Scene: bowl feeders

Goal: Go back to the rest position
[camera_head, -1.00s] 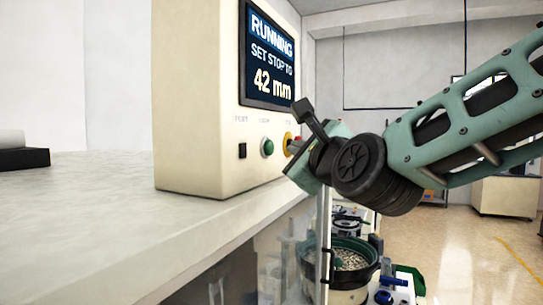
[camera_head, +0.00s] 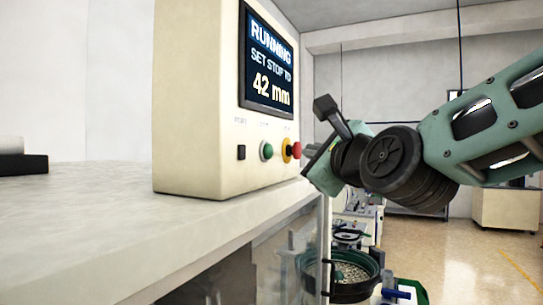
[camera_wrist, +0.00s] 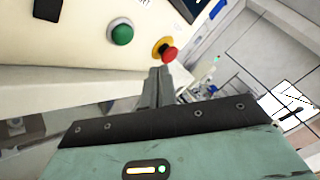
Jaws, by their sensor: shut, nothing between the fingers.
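My gripper (camera_wrist: 158,88) shows in the wrist view with its fingers together and nothing between them. Its tips are just below and left of the red emergency stop button (camera_wrist: 168,54) on its yellow collar, apart from it as far as I can tell. The box's screen (camera_head: 270,62) reads "RUNNING", "SET STOP TO 42 mm". The green button (camera_head: 266,151) and the red button (camera_head: 296,150) are in clear view.
The control box stands on a pale counter (camera_head: 90,215). Below and right of its edge is a bowl feeder (camera_head: 350,273) full of small parts. The floor (camera_head: 460,265) at right is open.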

